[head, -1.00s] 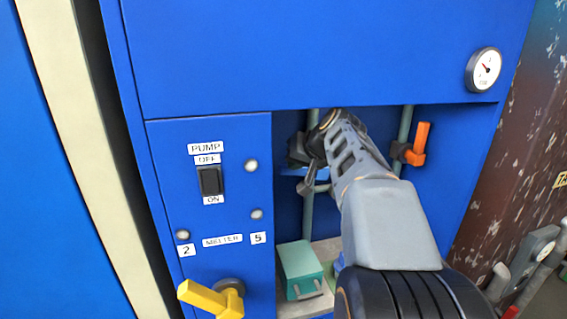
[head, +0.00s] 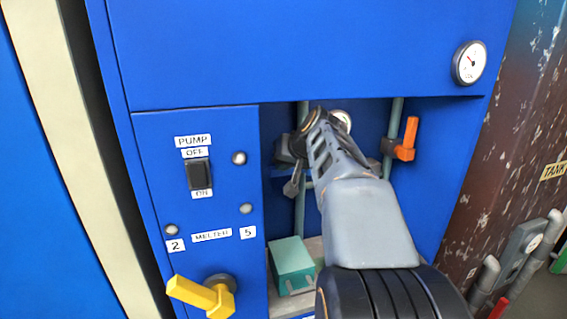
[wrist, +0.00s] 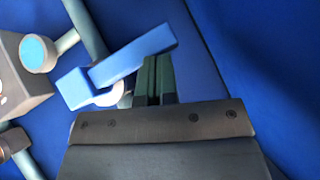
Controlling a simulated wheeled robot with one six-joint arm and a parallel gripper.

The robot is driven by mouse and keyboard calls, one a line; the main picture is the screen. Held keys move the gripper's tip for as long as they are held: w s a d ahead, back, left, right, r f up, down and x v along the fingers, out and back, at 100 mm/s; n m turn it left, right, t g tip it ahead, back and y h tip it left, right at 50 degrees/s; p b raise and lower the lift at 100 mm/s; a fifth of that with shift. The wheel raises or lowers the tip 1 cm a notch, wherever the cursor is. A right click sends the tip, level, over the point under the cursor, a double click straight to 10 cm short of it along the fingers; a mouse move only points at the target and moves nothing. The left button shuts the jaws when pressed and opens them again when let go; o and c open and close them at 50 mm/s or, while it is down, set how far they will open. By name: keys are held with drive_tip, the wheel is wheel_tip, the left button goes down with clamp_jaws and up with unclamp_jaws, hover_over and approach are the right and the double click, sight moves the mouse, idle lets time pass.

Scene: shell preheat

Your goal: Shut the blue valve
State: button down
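The blue valve handle (wrist: 135,62) shows in the wrist view as an angled blue lever on a grey pipe (wrist: 86,28). It slants up to the right. My gripper (wrist: 154,75) has its two dark green fingers close together, with nothing visible between them. The fingertips are right at the lower edge of the handle; I cannot tell whether they touch it. In the head view my arm reaches into the recess, and the handle and fingers are mostly hidden there.
An orange valve handle (head: 408,139) is on the right pipe, and a yellow one (head: 200,295) is at the lower left. A teal box (head: 291,264) sits low in the recess. The pump switch (head: 199,175) is on the left panel. A gauge (head: 469,62) is at upper right.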

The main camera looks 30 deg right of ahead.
drive_tip(key=shift+f, duration=0.2)
drive_tip(key=s+r+b, duration=0.1)
drive_tip(key=s+r, duration=0.1)
drive_tip(key=s, duration=1.2)
drive_tip(key=shift+d+r, duration=0.15)
drive_tip(key=shift+d, duration=0.15)
drive_tip(key=shift+s, duration=0.1)
